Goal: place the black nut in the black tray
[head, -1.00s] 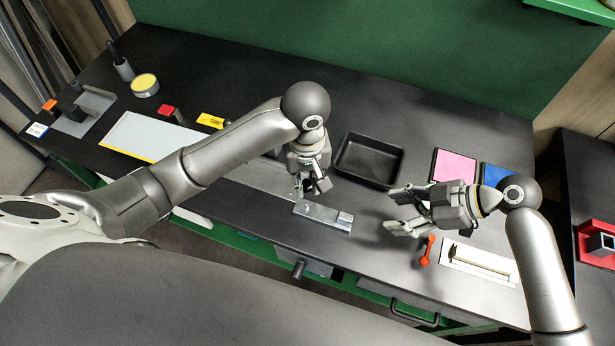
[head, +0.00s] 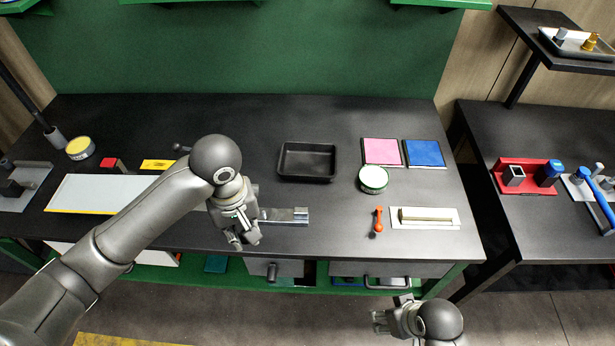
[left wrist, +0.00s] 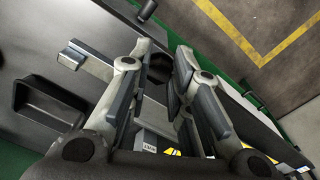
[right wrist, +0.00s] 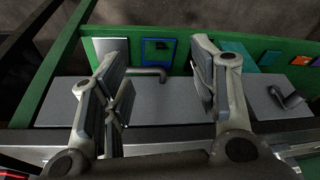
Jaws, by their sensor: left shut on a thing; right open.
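The black tray (head: 307,163) lies empty on the dark workbench, right of my left gripper and farther back. It also shows at the left of the left wrist view (left wrist: 45,103). My left gripper (head: 242,236) is above the bench's front part, at the left end of a metal fixture. It is shut on the black nut (left wrist: 160,68), a dark angular piece at the fingertips in the left wrist view. My right gripper (head: 381,321) is open and empty, low in front of the bench. Its spread fingers show in the right wrist view (right wrist: 160,85).
The metal fixture (head: 285,216) lies in front of the tray. A round tin (head: 373,179), pink (head: 381,151) and blue (head: 424,153) pads and an orange tool (head: 378,221) are to the right. Drawer handles (head: 387,284) stick out below the bench edge.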

